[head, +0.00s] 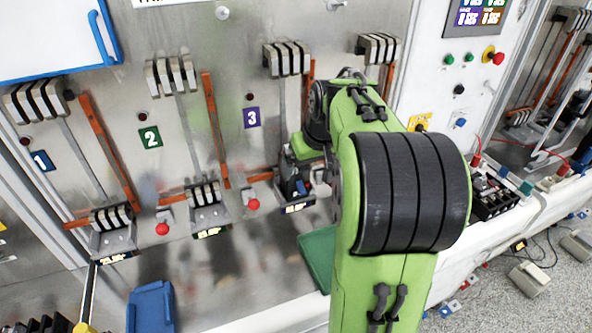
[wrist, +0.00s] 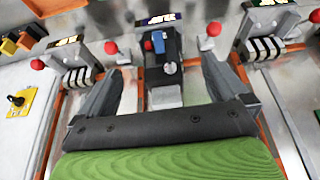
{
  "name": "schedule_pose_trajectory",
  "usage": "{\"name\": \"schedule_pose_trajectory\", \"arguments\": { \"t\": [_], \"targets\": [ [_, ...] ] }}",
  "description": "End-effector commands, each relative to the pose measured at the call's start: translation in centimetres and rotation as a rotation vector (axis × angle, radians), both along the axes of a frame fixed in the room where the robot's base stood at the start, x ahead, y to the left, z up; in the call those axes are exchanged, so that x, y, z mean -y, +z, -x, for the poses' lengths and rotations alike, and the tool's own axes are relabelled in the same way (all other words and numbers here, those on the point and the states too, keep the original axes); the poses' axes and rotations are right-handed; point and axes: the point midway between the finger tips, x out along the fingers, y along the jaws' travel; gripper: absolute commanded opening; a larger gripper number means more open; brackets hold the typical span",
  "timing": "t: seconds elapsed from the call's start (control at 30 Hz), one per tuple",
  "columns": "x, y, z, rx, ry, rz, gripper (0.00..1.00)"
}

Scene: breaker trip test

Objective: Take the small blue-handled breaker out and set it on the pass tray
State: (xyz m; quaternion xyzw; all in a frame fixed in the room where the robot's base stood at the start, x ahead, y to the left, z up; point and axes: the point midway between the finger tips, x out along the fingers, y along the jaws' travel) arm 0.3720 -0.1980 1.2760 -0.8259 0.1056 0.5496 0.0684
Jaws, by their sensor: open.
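The small breaker (wrist: 155,62) has a dark body, a blue handle and a small red part beside it. It sits at station 3, and part of it shows in the head view (head: 293,188) below my arm. My gripper (wrist: 161,68) is open, one finger on each side of the breaker with visible gaps. I cannot tell how far the fingertips are from it in depth. The green tray (head: 317,258) lies on the bench at front right of the breaker, partly behind my arm. A blue tray (head: 152,308) lies at front left. No label shows which is the pass tray.
Red knobs (head: 253,204) stand beside the stations. Stations 1 (head: 112,235) and 2 (head: 207,212) hold striped clamp blocks. Orange bars (head: 214,130) run up the metal panel. Bare bench lies between the two trays. A terminal block (head: 492,195) stands at right.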

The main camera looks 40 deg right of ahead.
Motion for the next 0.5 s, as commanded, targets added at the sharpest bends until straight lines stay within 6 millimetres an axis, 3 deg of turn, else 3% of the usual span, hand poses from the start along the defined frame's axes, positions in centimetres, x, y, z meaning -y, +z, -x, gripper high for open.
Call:
{"name": "schedule_pose_trajectory", "arguments": {
  "t": [0.2,0.43,0.5],
  "targets": [
    [1.3,0.4,-5.3,-0.002,0.0,-0.001,1.0],
    [2.0,0.3,-8.2,0.0,0.001,-0.001,1.0],
    [2.1,-1.3,-8.6,-0.004,0.0,-0.003,1.0]
  ]
}}
